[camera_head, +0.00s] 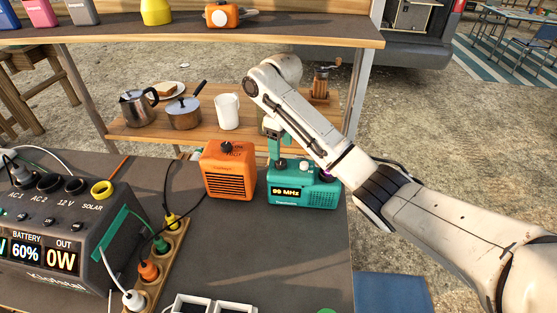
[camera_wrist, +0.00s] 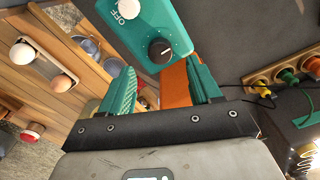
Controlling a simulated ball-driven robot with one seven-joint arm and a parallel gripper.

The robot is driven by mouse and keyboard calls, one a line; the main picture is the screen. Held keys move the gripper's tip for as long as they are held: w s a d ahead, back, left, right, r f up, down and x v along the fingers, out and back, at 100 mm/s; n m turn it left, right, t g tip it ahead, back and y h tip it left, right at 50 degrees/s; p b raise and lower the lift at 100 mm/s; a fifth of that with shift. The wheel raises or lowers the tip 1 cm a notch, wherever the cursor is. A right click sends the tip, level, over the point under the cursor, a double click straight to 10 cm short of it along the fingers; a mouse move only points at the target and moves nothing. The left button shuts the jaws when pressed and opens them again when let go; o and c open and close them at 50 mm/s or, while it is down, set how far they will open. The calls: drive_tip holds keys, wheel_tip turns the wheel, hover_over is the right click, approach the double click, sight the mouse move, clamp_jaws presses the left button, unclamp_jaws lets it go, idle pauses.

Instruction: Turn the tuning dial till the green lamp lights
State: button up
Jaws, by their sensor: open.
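The teal radio (camera_head: 318,197) stands on the dark table, its display (camera_head: 286,191) reading 99 MHz. In the wrist view its teal face (camera_wrist: 181,22) carries a black dial (camera_wrist: 160,50) with a white mark, and a white knob (camera_wrist: 128,8) beside the word OFF. I cannot read a label on the black dial. My gripper (camera_head: 274,154) is over the radio's left part in the head view. In the wrist view my gripper (camera_wrist: 161,85) is open, its teal fingers apart with the dial ahead of the gap. No lit green lamp shows.
An orange box (camera_head: 229,180) with a black knob stands just left of the radio. A power station (camera_head: 60,235) and a wooden socket strip (camera_head: 165,268) with plugs lie further left. A shelf (camera_head: 135,130) behind holds a kettle, pot and white mug.

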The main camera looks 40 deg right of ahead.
sight(281, 161)
drive_tip(key=shift+f, duration=2.65)
drive_tip(key=shift+c, duration=0.4)
drive_tip(key=shift+p, duration=0.3)
drive_tip(key=c, duration=1)
drive_tip(key=shift+o, duration=0.2)
drive_tip(key=shift+r+p, duration=0.25)
drive_tip(key=shift+p, duration=0.35)
drive_tip(key=shift+a+r+m+p, duration=0.1)
drive_tip(key=shift+m+p, duration=0.7)
drive_tip(key=shift+p, duration=0.3)
drive_tip(key=shift+m+p, duration=0.7)
drive_tip(key=shift+f, duration=0.3)
drive_tip(key=o, duration=1)
